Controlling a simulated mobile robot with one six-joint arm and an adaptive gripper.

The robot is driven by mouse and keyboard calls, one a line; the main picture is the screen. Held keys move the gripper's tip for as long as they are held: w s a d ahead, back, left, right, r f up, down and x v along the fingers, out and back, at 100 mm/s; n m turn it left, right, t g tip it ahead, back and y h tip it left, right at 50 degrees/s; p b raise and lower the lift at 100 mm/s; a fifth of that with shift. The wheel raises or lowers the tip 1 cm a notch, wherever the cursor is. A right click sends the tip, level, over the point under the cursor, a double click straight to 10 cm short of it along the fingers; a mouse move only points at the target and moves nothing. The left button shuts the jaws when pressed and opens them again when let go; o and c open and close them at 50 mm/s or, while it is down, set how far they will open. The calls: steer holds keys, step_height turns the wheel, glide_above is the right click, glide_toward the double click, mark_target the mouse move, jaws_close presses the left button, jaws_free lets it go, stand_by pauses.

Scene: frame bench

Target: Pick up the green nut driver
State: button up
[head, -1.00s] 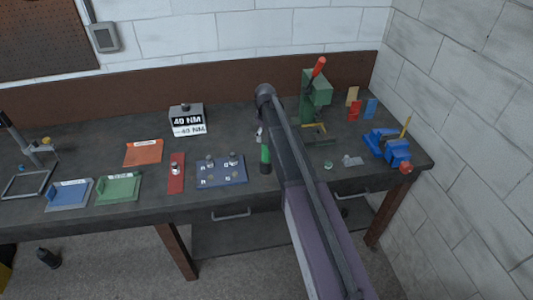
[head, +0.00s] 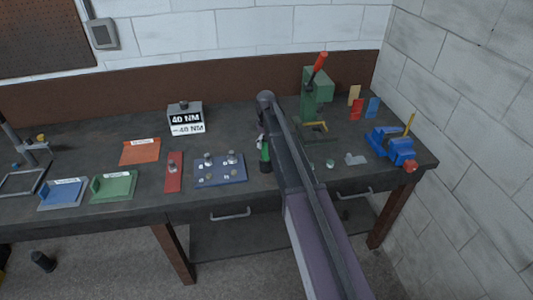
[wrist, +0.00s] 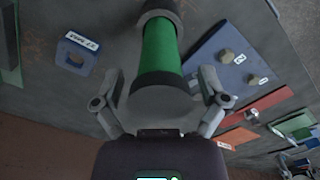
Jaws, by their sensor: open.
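The green nut driver (head: 265,153) stands on the bench, partly hidden behind my arm in the head view. In the wrist view the green nut driver (wrist: 160,48) is large and close, a green barrel with grey ends. My gripper (wrist: 158,103) is open, with one finger on each side of the driver's near grey end. I cannot tell whether either finger touches it. In the head view my gripper (head: 261,142) is small beside the driver and mostly hidden by my arm.
A blue plate with bolts (head: 220,170) lies just left of the driver, with a red strip (head: 174,172) beyond it. A green press (head: 317,95) and a blue vise (head: 389,146) stand to the right. A 40 NM block (head: 187,118) sits behind.

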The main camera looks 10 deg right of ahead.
stand_by(0.6)
jaws_close()
